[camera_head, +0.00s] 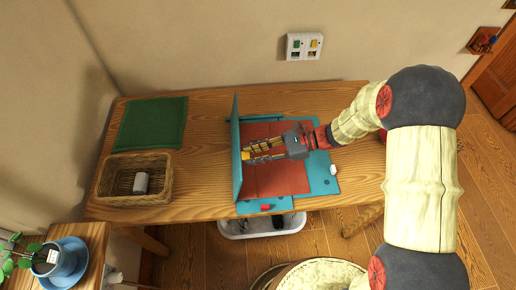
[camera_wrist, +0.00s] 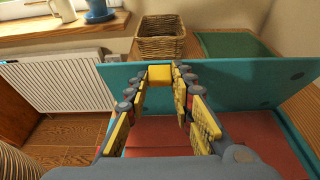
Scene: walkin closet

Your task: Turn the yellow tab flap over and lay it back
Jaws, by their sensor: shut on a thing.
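The teal flap (camera_head: 236,170) stands about upright at the left side of a teal board (camera_head: 323,178) with a reddish inner area (camera_head: 270,180). In the wrist view the flap (camera_wrist: 235,88) spans the picture as a wall in front of my gripper. Its yellow tab (camera_wrist: 160,75) sits between my fingertips. My gripper (camera_head: 248,156) reaches in from the right, low over the reddish area, and is shut on the yellow tab. In the wrist view my gripper (camera_wrist: 161,72) has one finger on each side of the tab. The flap's far face is hidden there.
A wicker basket (camera_head: 108,193) with a pale cylinder (camera_head: 141,182) stands left of the flap. A green cloth (camera_head: 151,122) lies behind it. A white block (camera_head: 333,169) and a red piece (camera_head: 265,208) lie on the board. Bare wood (camera_head: 205,165) lies left of the flap.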

